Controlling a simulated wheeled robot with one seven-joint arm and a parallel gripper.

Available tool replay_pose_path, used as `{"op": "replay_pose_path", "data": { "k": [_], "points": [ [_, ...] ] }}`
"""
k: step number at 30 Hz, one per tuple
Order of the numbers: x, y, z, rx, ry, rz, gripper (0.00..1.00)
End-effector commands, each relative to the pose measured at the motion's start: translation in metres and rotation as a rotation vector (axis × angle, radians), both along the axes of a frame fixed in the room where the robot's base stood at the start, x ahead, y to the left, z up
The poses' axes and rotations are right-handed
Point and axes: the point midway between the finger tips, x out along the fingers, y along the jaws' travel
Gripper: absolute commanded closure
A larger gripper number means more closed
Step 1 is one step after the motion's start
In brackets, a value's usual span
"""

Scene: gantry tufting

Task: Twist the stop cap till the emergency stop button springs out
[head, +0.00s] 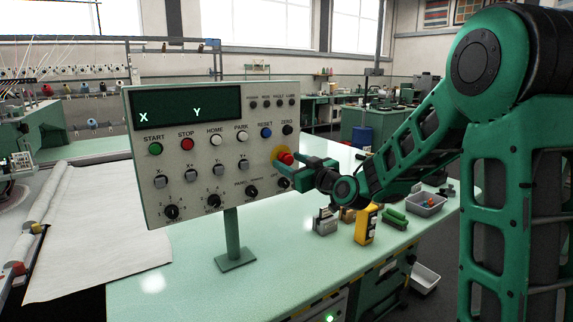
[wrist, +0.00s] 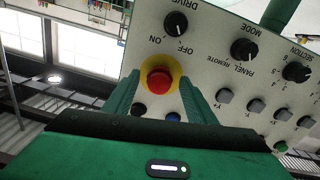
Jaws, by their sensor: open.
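The emergency stop button is a red round cap (head: 285,158) on a yellow disc, at the right side of the grey control panel (head: 185,243). In the wrist view the red cap (wrist: 158,84) sits on its yellow disc (wrist: 174,68) between my two green fingers. My gripper (head: 285,167) is open in front of the panel, with a finger on either side of the cap. A gap shows between the fingers and the cap in the wrist view; whether either finger touches it I cannot tell.
The panel stands on a post (head: 232,235) on a green table (head: 270,265). Knobs and coloured buttons lie close around the cap, including a blue button (head: 266,132). A yellow device (head: 367,224) and a grey bin (head: 424,203) stand right of the panel.

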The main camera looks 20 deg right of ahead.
Motion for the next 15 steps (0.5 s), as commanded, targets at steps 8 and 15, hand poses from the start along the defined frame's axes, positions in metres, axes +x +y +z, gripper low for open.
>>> {"op": "replay_pose_path", "data": {
  "k": [8, 15],
  "points": [
    [0.0126, 0.0032, -0.0004, 0.0, 0.001, -0.001, 0.49],
    [0.0124, 0.0031, -0.0003, 0.0, 0.001, -0.001, 0.58]
  ]
}}
